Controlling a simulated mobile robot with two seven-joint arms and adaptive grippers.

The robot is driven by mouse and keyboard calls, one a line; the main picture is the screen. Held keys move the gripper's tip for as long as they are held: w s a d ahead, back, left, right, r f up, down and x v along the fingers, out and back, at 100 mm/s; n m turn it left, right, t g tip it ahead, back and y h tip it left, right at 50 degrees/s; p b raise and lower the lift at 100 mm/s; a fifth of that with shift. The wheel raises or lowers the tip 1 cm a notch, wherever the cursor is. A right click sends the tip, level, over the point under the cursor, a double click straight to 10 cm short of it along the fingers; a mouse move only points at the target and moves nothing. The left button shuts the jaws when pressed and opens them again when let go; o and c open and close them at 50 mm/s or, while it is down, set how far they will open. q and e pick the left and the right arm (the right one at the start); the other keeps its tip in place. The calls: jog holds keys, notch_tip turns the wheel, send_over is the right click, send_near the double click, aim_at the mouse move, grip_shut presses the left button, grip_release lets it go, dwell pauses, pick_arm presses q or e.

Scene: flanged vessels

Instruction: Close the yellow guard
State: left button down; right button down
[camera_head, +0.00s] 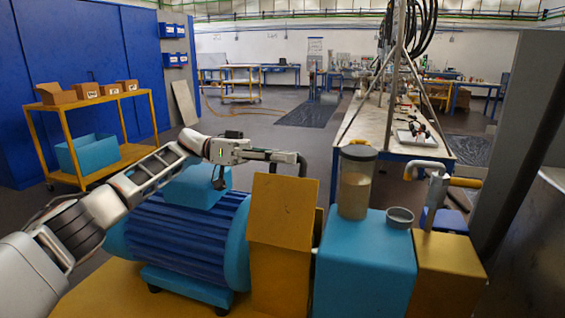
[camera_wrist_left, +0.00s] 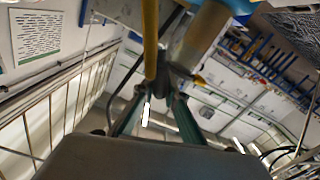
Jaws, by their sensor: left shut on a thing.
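The yellow guard (camera_head: 283,208) stands upright between the blue ribbed motor (camera_head: 190,235) and a light-blue box-shaped housing (camera_head: 366,262). Below it is a yellow lower part (camera_head: 278,280). My left gripper (camera_head: 296,160) is at the guard's top edge, shut on a dark handle (camera_head: 303,168) there. In the left wrist view the green-sided fingers (camera_wrist_left: 166,84) converge on the dark handle (camera_wrist_left: 178,76), and the guard shows as a narrow yellow strip (camera_wrist_left: 150,38) beside it. The handle's lower part is hidden behind the guard. My right gripper is not in view.
A clear cylinder with tan contents (camera_head: 355,185) stands on the light-blue housing, close right of the guard. A yellow block with a pipe (camera_head: 450,262) is farther right. A yellow cart (camera_head: 100,140) stands at left, a workbench (camera_head: 385,125) behind. Open floor lies between.

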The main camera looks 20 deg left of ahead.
pick_arm(q)
jog(key=shift+w+f+n, duration=0.15)
jog(key=shift+w+n, duration=0.15)
jog(key=shift+w, duration=0.25)
jog(key=c, duration=2)
grip_release()
jog(key=shift+c, duration=0.2)
notch_tip(320, 180, up, 10)
